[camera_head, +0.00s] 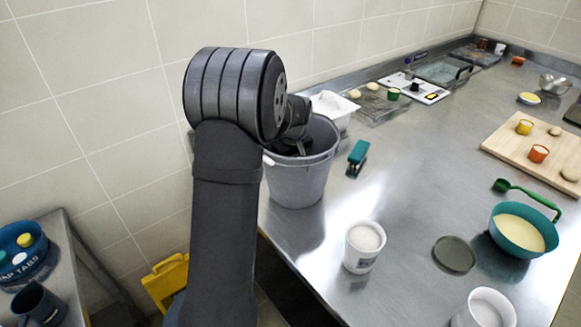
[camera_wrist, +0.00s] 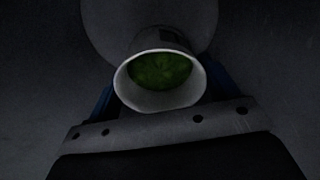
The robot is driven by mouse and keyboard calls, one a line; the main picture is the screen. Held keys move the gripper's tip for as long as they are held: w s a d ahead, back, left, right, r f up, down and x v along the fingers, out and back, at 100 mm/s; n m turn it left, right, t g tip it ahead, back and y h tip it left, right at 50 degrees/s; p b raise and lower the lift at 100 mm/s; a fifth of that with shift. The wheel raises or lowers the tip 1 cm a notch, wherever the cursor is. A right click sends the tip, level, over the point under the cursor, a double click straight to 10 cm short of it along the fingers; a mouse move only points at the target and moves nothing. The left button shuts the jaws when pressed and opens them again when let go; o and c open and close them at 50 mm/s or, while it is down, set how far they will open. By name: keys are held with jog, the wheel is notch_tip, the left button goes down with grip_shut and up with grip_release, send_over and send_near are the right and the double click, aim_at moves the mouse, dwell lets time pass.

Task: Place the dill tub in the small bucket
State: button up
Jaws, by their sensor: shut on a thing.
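The dill tub (camera_wrist: 160,100), a small white tub with green contents, is between the fingers of my gripper (camera_wrist: 160,84) in the wrist view. My gripper is shut on it, with its blue fingers at the tub's sides. The grey bucket (camera_head: 296,184) stands near the counter's left edge in the head view. My arm reaches over its rim, and the wrist end goes down into its mouth. The tub and fingertips are hidden in the head view. The wrist view is dark, with a paler round shape behind the tub. I cannot tell whether the tub touches the bucket's floor.
A white container (camera_head: 333,108) stands close behind the bucket, and a teal-and-dark object (camera_head: 357,156) lies to its right. A white tub (camera_head: 364,247) stands in front, near a grey disc (camera_head: 454,254) and a teal bowl (camera_head: 523,234). The tiled wall is behind.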

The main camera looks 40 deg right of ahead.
jog(key=shift+f, duration=0.3)
jog(key=o, duration=1)
jog(key=shift+r, duration=0.1)
jog(key=r, duration=0.4)
jog(key=s+r, duration=0.1)
jog(key=r, duration=0.7)
jog(key=shift+s, duration=0.2)
